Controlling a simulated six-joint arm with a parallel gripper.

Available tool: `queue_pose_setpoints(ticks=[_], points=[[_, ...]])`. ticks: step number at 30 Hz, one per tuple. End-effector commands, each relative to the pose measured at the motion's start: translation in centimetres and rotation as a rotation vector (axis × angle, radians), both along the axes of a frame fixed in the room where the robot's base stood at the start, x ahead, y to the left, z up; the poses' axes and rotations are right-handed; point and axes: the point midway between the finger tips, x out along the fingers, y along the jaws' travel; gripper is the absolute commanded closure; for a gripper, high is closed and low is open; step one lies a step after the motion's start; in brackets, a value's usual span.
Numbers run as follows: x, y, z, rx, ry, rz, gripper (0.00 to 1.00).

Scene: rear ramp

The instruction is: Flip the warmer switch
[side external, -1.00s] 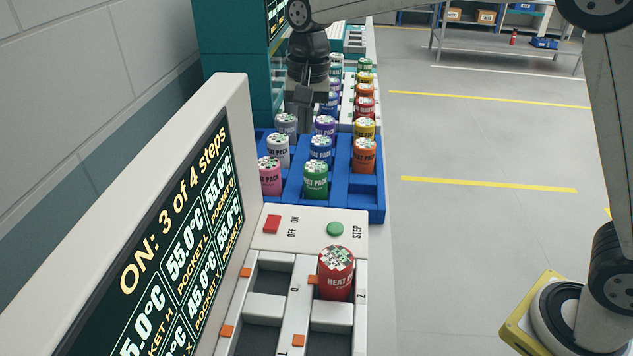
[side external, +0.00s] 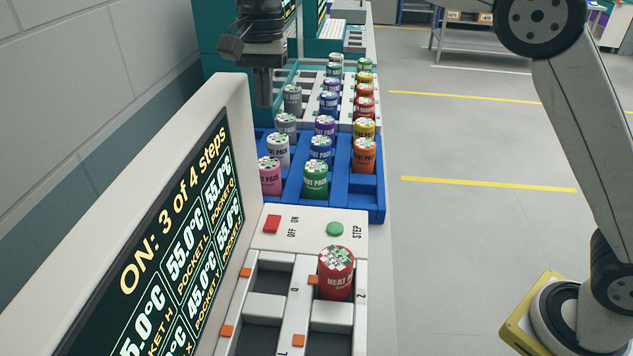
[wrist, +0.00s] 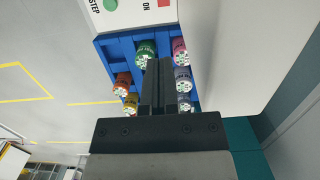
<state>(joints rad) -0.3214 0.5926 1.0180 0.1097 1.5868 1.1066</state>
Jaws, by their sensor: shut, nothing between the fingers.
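The warmer is the white unit in front, with a red switch (side external: 272,224) beside the printed words OFF and ON. The red switch is partly visible at the top edge of the wrist view (wrist: 165,3). The warmer's screen (side external: 180,240) reads "ON: 3 of 4 steps" with pocket temperatures. A green STEP button (side external: 335,229) lies to the right of the switch. My gripper (side external: 264,102) is shut and empty, raised behind the screen and well apart from the switch. In the wrist view its fingers (wrist: 158,64) point toward the blue tray.
A blue tray (side external: 367,206) with several coloured heat packs stands just behind the warmer. A red heat pack (side external: 336,278) stands in a front pocket; other visible pockets are empty. The tall screen panel and wall bound the left. Open floor (side external: 480,240) lies to the right.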

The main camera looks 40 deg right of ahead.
Motion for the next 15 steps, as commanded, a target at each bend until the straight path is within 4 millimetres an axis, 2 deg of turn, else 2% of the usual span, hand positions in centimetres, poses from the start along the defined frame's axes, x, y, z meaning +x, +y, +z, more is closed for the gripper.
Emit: queue_pose_setpoints(ticks=[8, 15], points=[[0.0, 0.0, -0.2, 0.0, 0.0, 0.001, 1.0], [-0.1, 0.1, -1.4, -0.001, 0.001, 0.001, 1.0]])
